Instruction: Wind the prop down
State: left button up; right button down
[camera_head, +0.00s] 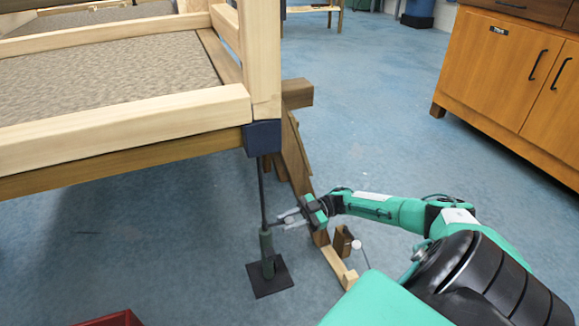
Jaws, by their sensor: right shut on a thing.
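The prop (266,243) stands upright under the near corner of the wooden bodyframe (130,117). It has a thin dark rod above, a thicker green-grey tube below and a square dark base plate on the floor. A dark blue block (262,138) sits at its top, against the frame's corner. My right gripper (290,218) reaches in from the right beside the tube's upper part. It is shut on what looks like the prop's small grey handle; the grip itself is small in the picture. My left gripper is not in view.
Wooden beams and offcuts (297,160) lie behind the prop and along the floor to its right. A small wooden block (343,240) stands near my right forearm. A red box (112,319) shows at the bottom left. A wooden cabinet (500,70) stands at the right. Open blue floor lies between.

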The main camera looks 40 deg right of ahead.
jog(key=shift+w+d+f+n+g+b, duration=0.15)
jog(key=shift+w+n+g+b, duration=0.2)
jog(key=shift+g+b, duration=0.3)
jog(key=shift+w+n+g+b, duration=0.1)
jog(key=shift+n+g+b, duration=0.25)
jog(key=shift+g+b, duration=0.1)
jog(key=shift+r, duration=0.2)
jog(key=c, duration=1.1)
grip_release()
jog(key=shift+y, duration=0.3)
